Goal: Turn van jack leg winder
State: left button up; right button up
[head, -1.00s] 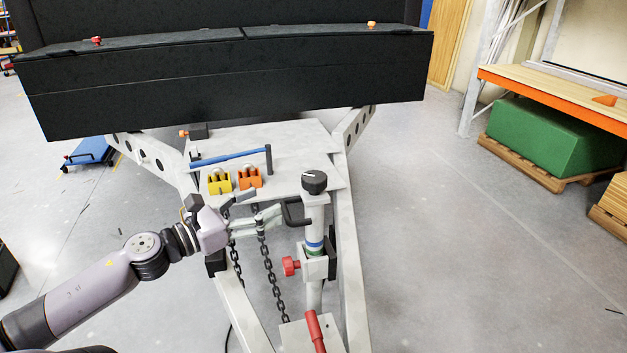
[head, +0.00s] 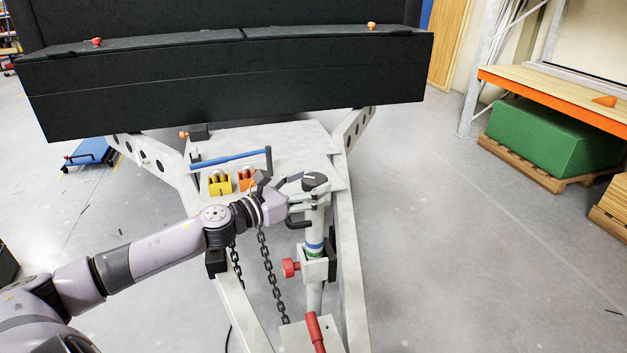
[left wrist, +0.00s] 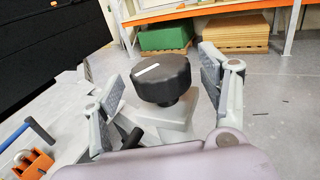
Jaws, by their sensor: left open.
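The jack leg winder is a black round knob (head: 316,181) with a white mark, on top of the upright jack post (head: 314,225). The knob also shows in the left wrist view (left wrist: 161,78), between the two fingers. My left gripper (head: 308,190) is open, with its fingers either side of the knob. In the left wrist view a gap shows between the knob and each finger pad. A black handle (head: 298,223) sticks out from the post just below my gripper. My right gripper is not in view.
A blue-handled bar (head: 230,158) and yellow and orange blocks (head: 220,184) sit on the chassis plate left of the post. Chains (head: 268,265) hang below my arm. A red clamp knob (head: 291,267) is lower on the post. The floor to the right is clear.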

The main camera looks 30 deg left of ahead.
pick_arm(q)
jog(key=shift+w+d, duration=0.25)
jog(key=shift+w, duration=0.45)
